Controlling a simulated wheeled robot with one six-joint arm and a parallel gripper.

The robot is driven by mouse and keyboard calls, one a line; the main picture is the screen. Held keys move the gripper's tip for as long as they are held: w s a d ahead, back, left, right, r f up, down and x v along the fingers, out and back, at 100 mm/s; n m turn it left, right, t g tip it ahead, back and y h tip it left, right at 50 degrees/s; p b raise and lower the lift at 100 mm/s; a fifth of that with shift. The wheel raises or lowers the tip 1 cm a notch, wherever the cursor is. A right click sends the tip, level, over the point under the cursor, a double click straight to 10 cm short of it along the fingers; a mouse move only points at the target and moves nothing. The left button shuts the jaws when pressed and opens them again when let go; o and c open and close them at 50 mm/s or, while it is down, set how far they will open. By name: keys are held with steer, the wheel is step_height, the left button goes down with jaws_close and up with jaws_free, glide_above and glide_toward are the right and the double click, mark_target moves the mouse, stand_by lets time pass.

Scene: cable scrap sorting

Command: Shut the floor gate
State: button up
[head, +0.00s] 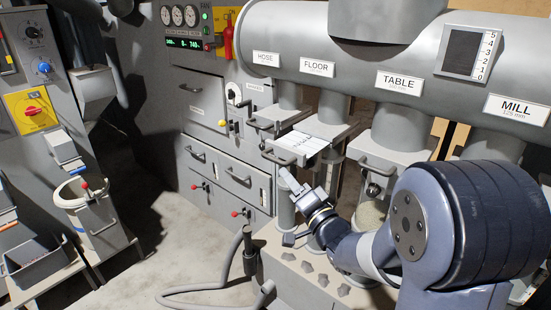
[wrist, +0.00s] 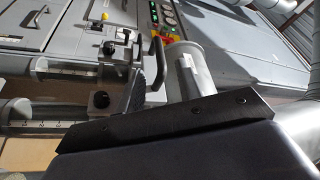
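The floor gate (head: 306,143) is a flat slide plate on the duct below the FLOOR label (head: 317,67). Its pale, lettered face shows in front of the pipe, so it looks drawn out. Its bar handle (head: 279,158) is at the front left end. My gripper (head: 288,181) is just below and near that handle, pointing up and left; I see no clear contact. In the wrist view a dark bar-shaped part of my gripper crosses the lower middle and hides what is behind it. The finger gap is not visible.
The hose gate handle (head: 262,125) is to the left and the table gate handle (head: 374,167) to the right. Vertical pipes stand close behind my gripper. A grey hose (head: 205,297) lies on the floor. Drawers with red knobs (head: 235,213) are at left.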

mark_target(272, 157)
steer(key=p+x, duration=0.1)
steer(key=x, duration=0.8)
steer(key=shift+f, duration=0.1)
jaws_close()
stand_by(0.4)
